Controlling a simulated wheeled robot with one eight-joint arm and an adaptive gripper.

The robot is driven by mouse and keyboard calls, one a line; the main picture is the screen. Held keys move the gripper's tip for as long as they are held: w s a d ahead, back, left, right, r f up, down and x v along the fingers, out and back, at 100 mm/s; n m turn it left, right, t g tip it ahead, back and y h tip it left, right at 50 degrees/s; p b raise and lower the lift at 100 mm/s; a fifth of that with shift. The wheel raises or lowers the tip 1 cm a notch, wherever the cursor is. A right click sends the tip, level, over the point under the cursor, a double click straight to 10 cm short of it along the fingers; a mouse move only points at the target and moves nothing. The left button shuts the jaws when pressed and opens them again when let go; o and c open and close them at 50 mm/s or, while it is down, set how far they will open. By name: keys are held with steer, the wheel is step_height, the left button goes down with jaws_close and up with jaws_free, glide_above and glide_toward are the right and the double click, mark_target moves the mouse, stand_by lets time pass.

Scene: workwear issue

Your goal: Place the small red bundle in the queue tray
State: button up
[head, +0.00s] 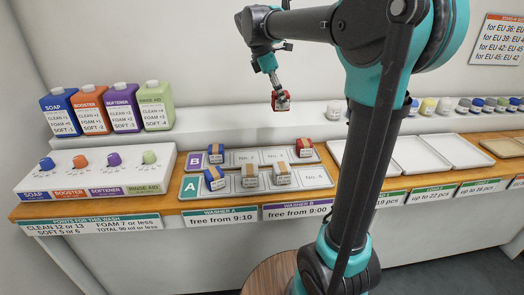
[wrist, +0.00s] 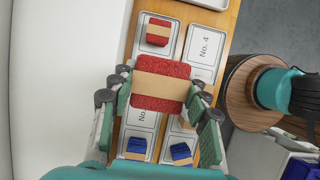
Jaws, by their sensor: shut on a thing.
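My gripper (head: 281,95) is shut on a red bundle with a tan band (wrist: 175,70), raised above the back of the counter. In the wrist view it sits between the green finger pads (wrist: 160,95). Tray B (head: 270,156) holds a blue bundle (head: 215,153) at its left end and another red bundle (head: 304,147) at its right end; its No. 2 and No. 3 places are bare. Tray A (head: 300,185) in front holds a blue bundle (head: 214,178) and two pale bundles (head: 250,175); its No. 4 place is bare. The held bundle partly hides tray B in the wrist view.
Dispenser bottles (head: 90,110) and a knob panel (head: 95,172) stand at the left. Signs read Washer A (head: 221,216) free from 9:10 and Washer B (head: 297,210) free from 9:00. Empty pale trays (head: 413,155) lie right of my arm.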

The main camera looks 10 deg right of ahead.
steer(key=shift+w+a+f, duration=0.2)
steer(key=shift+w+f, duration=0.05)
steer(key=shift+f, duration=0.2)
steer(key=shift+w+a+f, duration=0.2)
steer(key=shift+f, duration=0.2)
step_height(320, 180, down, 13)
steer(key=shift+f, duration=2.65)
steer(key=o, duration=1.2)
steer(key=shift+f, duration=0.1)
steer(key=shift+c, duration=0.2)
steer(key=v, duration=1.2)
